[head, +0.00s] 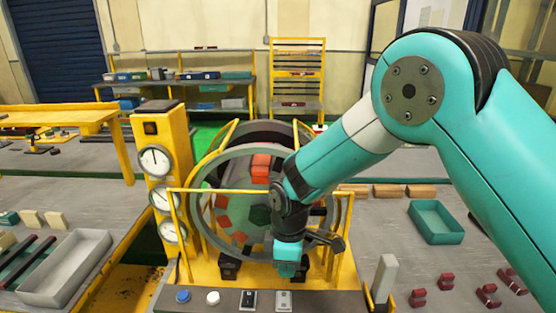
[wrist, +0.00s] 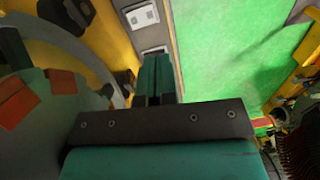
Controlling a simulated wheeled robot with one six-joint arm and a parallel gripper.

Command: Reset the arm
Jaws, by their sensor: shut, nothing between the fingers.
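My arm reaches in from the right in the head view, with its wrist low in front of the round grey stator (head: 210,240). My gripper (head: 288,272) hangs at the front of the yellow stand, above the control panel. In the wrist view my gripper (wrist: 155,75) has its two teal fingers together, with nothing between them. The stator's grey ring (wrist: 45,40) and orange-red blocks (wrist: 62,82) show at the left of the wrist view. My forearm and wrist hide part of the stator in the head view.
The control panel (head: 328,302) has a blue and a white button and two switches. A yellow post with gauges (head: 165,190) stands left of the stator. A grey tray (head: 65,270) lies at left, a teal tray (head: 436,222) at right. Yellow rails (head: 346,235) flank the stand.

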